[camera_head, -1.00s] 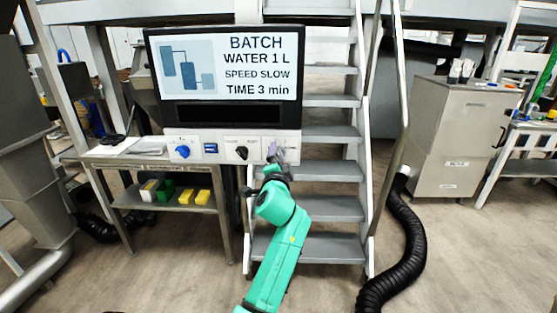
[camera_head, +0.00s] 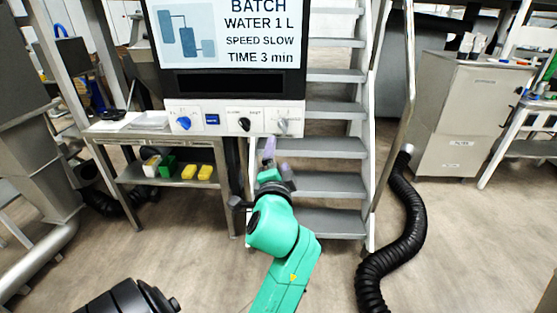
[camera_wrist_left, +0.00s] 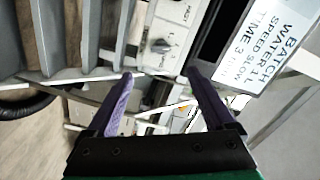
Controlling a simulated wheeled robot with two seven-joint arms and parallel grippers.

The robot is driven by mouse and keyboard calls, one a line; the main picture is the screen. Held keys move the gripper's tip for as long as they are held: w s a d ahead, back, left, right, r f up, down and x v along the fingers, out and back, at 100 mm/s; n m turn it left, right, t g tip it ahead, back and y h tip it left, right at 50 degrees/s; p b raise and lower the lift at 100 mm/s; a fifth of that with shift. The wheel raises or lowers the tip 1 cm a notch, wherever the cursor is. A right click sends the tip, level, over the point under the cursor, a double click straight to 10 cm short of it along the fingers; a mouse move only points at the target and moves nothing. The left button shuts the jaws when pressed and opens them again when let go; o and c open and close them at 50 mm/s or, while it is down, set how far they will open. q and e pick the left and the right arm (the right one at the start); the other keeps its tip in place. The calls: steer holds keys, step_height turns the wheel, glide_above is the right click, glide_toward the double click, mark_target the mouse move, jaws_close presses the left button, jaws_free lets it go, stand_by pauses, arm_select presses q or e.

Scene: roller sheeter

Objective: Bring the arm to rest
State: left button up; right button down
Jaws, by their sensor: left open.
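My left arm reaches up from the bottom middle of the head view. Its gripper (camera_head: 269,157) is open and empty, with purple fingers. It is in front of the steps, below the right end of the control panel (camera_head: 215,111), and apart from it. The panel has a blue knob (camera_head: 184,123), a black knob (camera_head: 244,124) and a grey knob (camera_head: 282,126). In the left wrist view a grey knob (camera_wrist_left: 160,46) shows beyond the gap between the open fingers (camera_wrist_left: 160,76). My right gripper is not in view.
Metal stairs (camera_head: 333,146) rise behind the gripper. A steel side table (camera_head: 155,133) with yellow and green blocks on its lower shelf stands left. A black ribbed hose (camera_head: 408,215) lies on the floor at right, near a steel cabinet (camera_head: 462,120).

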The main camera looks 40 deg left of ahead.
arm_select(q)
steer(key=shift+w, duration=0.1)
stand_by(0.7)
steer(key=w+d+f+m+g+h+p, duration=0.1)
steer(key=w+d+f+h, duration=0.2)
steer(key=f, duration=0.7)
steer(key=w+d+f+m+g+h+p, duration=0.1)
steer(key=w+d+f+h, duration=0.25)
steer(key=f, duration=0.55)
steer(key=s+d+f+g+h+p, duration=0.1)
steer(key=s+d+f, duration=0.1)
steer(key=f, duration=0.6)
steer(key=s+d+f+g+h, duration=0.1)
steer(key=d+f, duration=0.1)
steer(key=f, duration=0.6)
steer(key=s+d+f+n+g+h+p, duration=0.1)
steer(key=s+d+f+g+h, duration=0.15)
steer(key=s+f, duration=0.8)
steer(key=s+a+f+n+g, duration=0.1)
steer(key=s+f+g, duration=0.1)
steer(key=s+f, duration=0.3)
steer(key=s+a+f+n+g+p, duration=0.1)
steer(key=s+f, duration=0.4)
steer(key=s, duration=0.8)
steer(key=s+a+f+n+g+p, duration=0.1)
steer(key=s+f+g, duration=0.3)
steer(key=s, duration=0.5)
steer(key=shift+s+a+f+n, duration=0.35)
steer(key=shift+a+f+n, duration=0.1)
steer(key=shift+f+n, duration=0.3)
